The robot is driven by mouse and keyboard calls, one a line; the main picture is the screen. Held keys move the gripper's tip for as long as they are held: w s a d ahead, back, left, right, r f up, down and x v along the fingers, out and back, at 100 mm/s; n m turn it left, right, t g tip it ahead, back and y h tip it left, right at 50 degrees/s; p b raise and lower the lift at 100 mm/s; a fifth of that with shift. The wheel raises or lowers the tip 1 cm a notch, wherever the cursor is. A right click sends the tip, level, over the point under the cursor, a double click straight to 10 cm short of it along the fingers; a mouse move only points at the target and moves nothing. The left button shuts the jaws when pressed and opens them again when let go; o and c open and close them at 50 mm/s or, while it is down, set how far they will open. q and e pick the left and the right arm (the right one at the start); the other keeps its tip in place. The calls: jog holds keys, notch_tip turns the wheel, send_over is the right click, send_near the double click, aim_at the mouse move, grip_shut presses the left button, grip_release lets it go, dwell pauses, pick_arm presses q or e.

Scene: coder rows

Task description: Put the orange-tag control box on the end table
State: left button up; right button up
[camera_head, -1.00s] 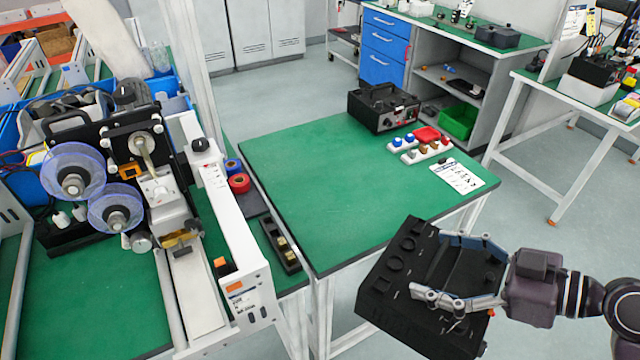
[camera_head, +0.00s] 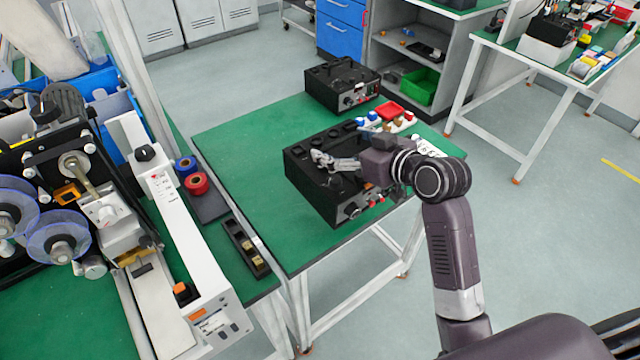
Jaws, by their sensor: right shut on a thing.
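The black control box (camera_head: 318,198) is in my right gripper (camera_head: 338,165), whose fingers are shut on its top. Knobs and red parts show on its front side. No orange tag can be made out on it now. The box is over the green-topped end table (camera_head: 225,135), near the front right part. I cannot tell whether it touches the top. My right forearm comes in from the lower right and hides part of the table's right edge. My left gripper is not in view.
Another black box (camera_head: 340,85) stands at the table's back. Small coloured parts (camera_head: 392,115) on white holders and a partly covered white card lie at the right. The table's left part is clear. A bench with a reel machine (camera_head: 75,195) adjoins on the left.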

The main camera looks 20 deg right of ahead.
jog(key=w+r, duration=0.1)
jog(key=w+r+m+h, duration=0.1)
jog(key=w+r, duration=0.1)
jog(key=w+a+r+h, duration=0.1)
jog(key=w, duration=0.1)
jog(key=shift+r+m+t+p, duration=0.35)
jog(key=shift+m+t, duration=0.05)
jog(key=w+a+r+m+h, duration=0.2)
jog(key=w+r+h, duration=0.15)
jog(key=r, duration=0.35)
notch_tip(320, 180, down, 19)
jog(key=w+p, duration=0.1)
jog(key=p, duration=0.1)
jog(key=shift+d+m+p, duration=0.15)
jog(key=shift+m+p, duration=0.15)
jog(key=shift+p, duration=0.1)
jog(key=shift+f+y, duration=0.1)
jog(key=shift+y, duration=0.15)
jog(key=o, duration=1.9)
jog(key=shift+s+f, duration=0.2)
jog(key=shift+f, duration=0.3)
jog(key=shift+c, duration=0.2)
jog(key=shift+o, duration=1.1)
jog(key=shift+s+r, duration=0.1)
jog(key=shift+r, duration=0.05)
